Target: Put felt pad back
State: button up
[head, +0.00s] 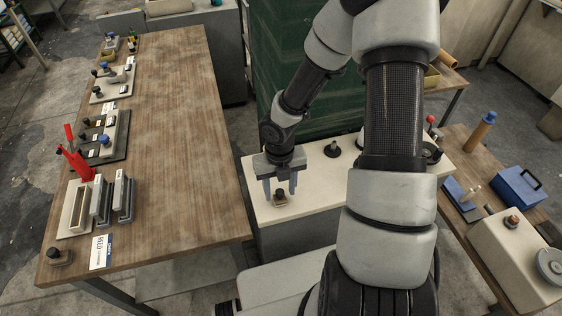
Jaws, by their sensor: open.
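My gripper (280,191) is open, pointing down over the left part of a cream-topped cabinet (313,190). Just below and between its fingertips is a small dark and tan piece (280,199) on the cabinet top. It may be the felt pad or its holder; it is too small to tell. I cannot tell whether the fingers touch it. No other thing in view can be clearly made out as a felt pad.
A long wooden table (170,130) at left carries fixtures, red-handled tools (78,162) and a label card (100,252). Black knobs (332,149) stand on the cabinet. A green panel (300,120) rises behind. A right bench holds a blue box (520,187).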

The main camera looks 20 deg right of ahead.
notch_tip(320, 180, up, 15)
jog(key=p, duration=0.2)
jog(key=shift+w+d+p, duration=0.3)
jog(key=shift+d, duration=0.05)
jog(key=s+d+r+m+h+b, duration=0.1)
jog(key=s+d+r+m, duration=0.35)
jog(key=m, duration=0.75)
jog(key=s+d+r+m+h+b, duration=0.15)
jog(key=s+r+m, duration=0.45)
jog(key=m, duration=0.7)
jog(key=s+a+r+m+t+y+p, duration=0.1)
jog(key=a+r+m+t, duration=0.1)
jog(key=r+m, duration=0.3)
jog(key=s+a+r+m+t+y+p, duration=0.1)
jog(key=s+a+r+m+t, duration=0.1)
jog(key=a+r+m, duration=0.3)
jog(key=shift+s+r+m+t, duration=0.2)
jog(key=shift+r+m+t, duration=0.45)
jog(key=shift+r, duration=0.9)
jog(key=shift+y, duration=0.25)
